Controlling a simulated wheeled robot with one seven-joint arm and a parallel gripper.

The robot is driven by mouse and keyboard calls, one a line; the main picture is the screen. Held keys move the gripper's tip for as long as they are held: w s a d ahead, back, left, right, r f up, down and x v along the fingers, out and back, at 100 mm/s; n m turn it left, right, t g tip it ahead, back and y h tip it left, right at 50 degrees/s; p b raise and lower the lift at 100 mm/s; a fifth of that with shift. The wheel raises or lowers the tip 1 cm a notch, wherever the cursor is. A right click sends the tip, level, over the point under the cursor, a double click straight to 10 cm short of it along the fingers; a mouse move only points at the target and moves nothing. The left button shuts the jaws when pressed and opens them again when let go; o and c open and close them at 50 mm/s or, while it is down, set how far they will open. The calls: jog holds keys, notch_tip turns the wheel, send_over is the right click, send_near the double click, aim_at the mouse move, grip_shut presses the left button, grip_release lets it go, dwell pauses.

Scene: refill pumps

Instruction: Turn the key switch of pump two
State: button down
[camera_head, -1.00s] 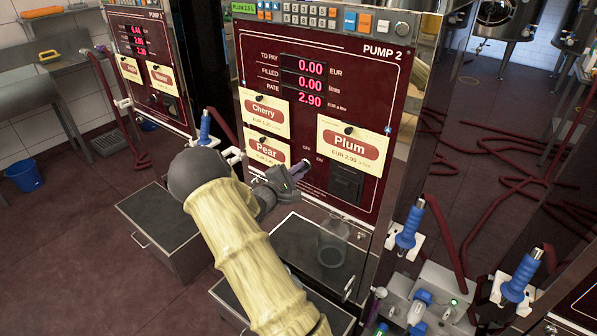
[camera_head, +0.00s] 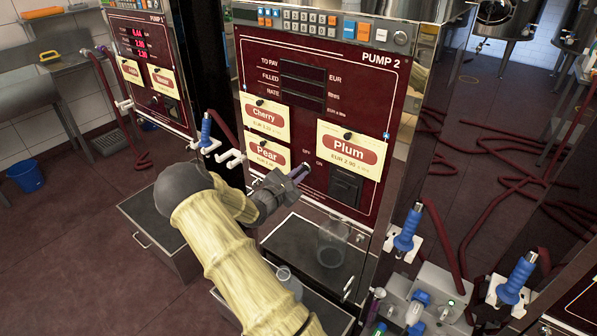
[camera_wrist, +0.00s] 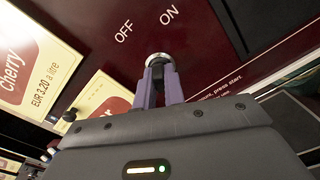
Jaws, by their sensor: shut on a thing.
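Pump two (camera_head: 362,110) stands in front of me with a dark red panel. Its number displays (camera_head: 303,84) are dark. The key switch (camera_wrist: 158,60) sits low on the panel, below the OFF and ON labels, and only its silver rim shows clearly in the wrist view. My gripper (camera_head: 299,172) is shut on the key of the switch, and it also shows in the wrist view (camera_wrist: 161,80). The fingers reach up to the switch, and the key is mostly hidden between them. I cannot read the key's exact angle.
Cherry (camera_head: 265,116), Pear and Plum (camera_head: 348,150) cards hang on the panel. A dark slot box (camera_head: 344,186) is right of the switch. A clear jug (camera_head: 332,245) stands below. Blue-handled nozzles (camera_head: 408,226) are at the right. Pump one (camera_head: 150,70) is at the left.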

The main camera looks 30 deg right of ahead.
jog(key=n+p, duration=0.2)
jog(key=n, duration=0.2)
jog(key=shift+p, duration=0.35)
jog(key=shift+f+n+p, duration=0.1)
jog(key=shift+n+p, duration=0.4)
jog(key=shift+n, duration=0.4)
jog(key=c, duration=1.5)
grip_release()
jog(key=shift+a, duration=0.1)
jog(key=b+v, duration=0.1)
jog(key=v, duration=1.6)
jog(key=shift+s+a+b, duration=0.1)
jog(key=shift+s+b, duration=0.05)
jog(key=shift+b, duration=0.15)
